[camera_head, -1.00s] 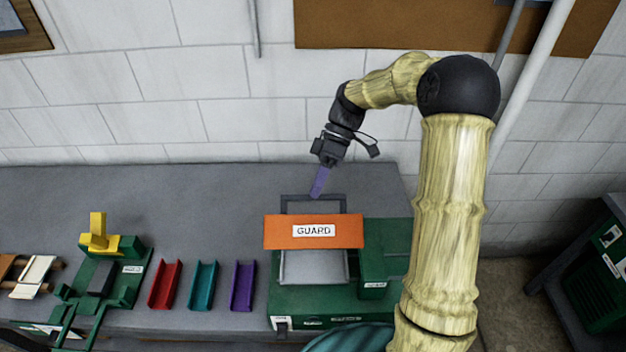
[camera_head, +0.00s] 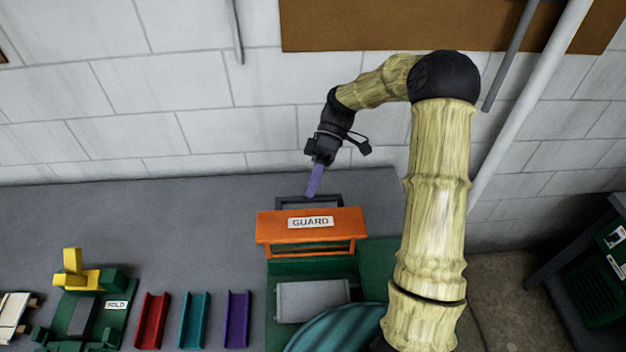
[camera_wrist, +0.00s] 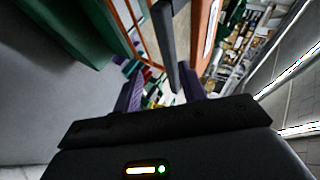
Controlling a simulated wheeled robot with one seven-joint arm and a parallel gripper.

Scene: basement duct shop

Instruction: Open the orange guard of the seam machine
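The seam machine (camera_head: 380,258) is a green box on the bench. Its orange guard (camera_head: 345,220), labelled GUARD, stands raised at the back, with orange rails showing below the panel. A grey plate (camera_head: 312,298) lies uncovered in front of it. A dark grey handle frame (camera_head: 335,202) rises behind the guard. My gripper (camera_head: 312,194), with purple fingers, is at the handle's top edge. In the wrist view my gripper (camera_wrist: 160,92) has its fingers apart. The grey handle bar (camera_wrist: 166,40) reaches between them, and the orange guard (camera_wrist: 205,30) is beside it. Contact cannot be told.
Red (camera_head: 151,320), teal (camera_head: 193,320) and purple (camera_head: 237,320) channels lie left of the machine. A green fixture with a yellow lever (camera_head: 75,270) stands farther left. The block wall (camera_head: 160,90) is close behind. Bare bench (camera_head: 150,225) is clear to the left.

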